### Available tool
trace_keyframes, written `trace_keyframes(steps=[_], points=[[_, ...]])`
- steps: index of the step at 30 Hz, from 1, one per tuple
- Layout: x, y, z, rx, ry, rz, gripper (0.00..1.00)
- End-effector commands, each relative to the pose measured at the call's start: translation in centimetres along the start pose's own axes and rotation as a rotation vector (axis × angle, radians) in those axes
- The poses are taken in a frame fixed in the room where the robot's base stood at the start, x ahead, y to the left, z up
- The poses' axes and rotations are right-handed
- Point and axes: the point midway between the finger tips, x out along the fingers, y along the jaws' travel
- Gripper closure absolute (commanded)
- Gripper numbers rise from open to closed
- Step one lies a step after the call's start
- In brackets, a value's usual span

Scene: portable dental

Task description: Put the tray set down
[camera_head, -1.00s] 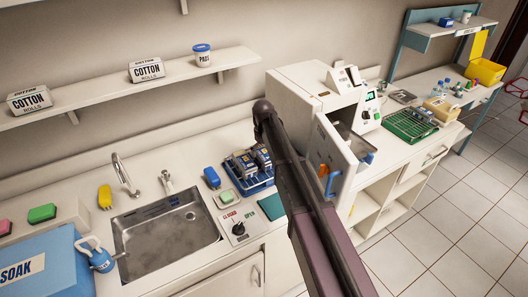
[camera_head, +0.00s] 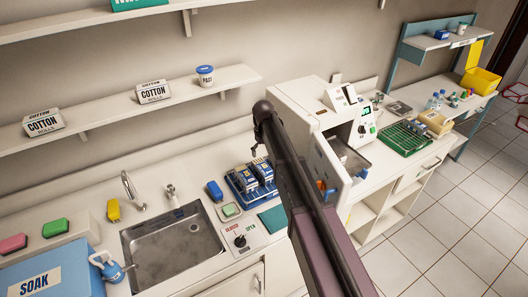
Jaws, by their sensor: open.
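A blue tray (camera_head: 236,190) holding blue-and-white boxes (camera_head: 262,170) sits on the counter right of the sink. It looks like the tray set, and it appears to rest flat. My arm rises from the bottom of the picture to a bend above and right of the tray. A small dark hooked part, seemingly a fingertip of my gripper (camera_head: 254,151), hangs below the bend and shows just above the tray's far side. The gripper looks open with nothing in it. Most of it is hidden behind the arm, and I cannot tell its height above the tray.
A sink (camera_head: 172,246), a blue bottle (camera_head: 215,191), a control panel (camera_head: 240,239) and a teal pad (camera_head: 273,218) surround the tray. A white machine (camera_head: 318,103) with an open door stands right. A green rack (camera_head: 404,139) is beyond. A shelf (camera_head: 110,121) hangs above.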

Motion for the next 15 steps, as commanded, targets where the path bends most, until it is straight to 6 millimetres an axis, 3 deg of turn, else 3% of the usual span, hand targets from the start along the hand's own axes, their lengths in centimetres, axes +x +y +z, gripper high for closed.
trace_keyframes(steps=[6,15], points=[[-1.8,0.0,0.0,0.0,0.0,0.0,0.0],[-2.3,0.0,0.0,0.0,0.0,0.0,0.0]])
